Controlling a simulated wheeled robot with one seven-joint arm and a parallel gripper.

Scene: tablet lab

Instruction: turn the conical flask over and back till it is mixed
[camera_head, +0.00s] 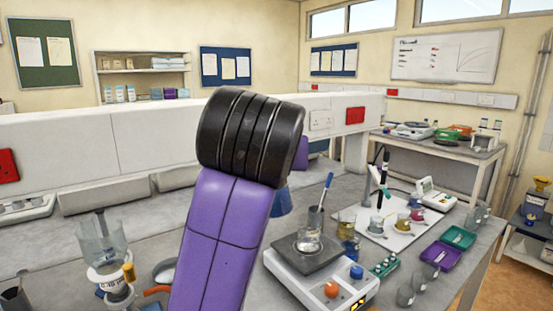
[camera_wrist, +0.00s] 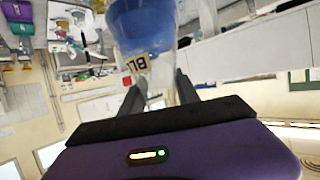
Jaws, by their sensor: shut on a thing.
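The conical flask (camera_wrist: 140,30) holds blue liquid and carries a pale label with dark letters, of which "BL" shows. In the wrist view it stands between the two dark fingers of my gripper (camera_wrist: 157,84), which is shut on it. The wrist view is upside down, with benches at the top and windows at the bottom. The blue part lies towards the top edge, which cuts the flask off. In the head view my purple and black arm hides the gripper and most of the flask; a blue patch (camera_head: 282,203) shows beside the arm.
A balance or stirrer (camera_head: 318,285) with a glass beaker (camera_head: 309,236) stands right of my arm. Beyond are a white board (camera_head: 390,240) with small vessels, a purple tray (camera_head: 440,256) and a green tray (camera_head: 459,237). Glassware on a stand (camera_head: 100,240) is at left.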

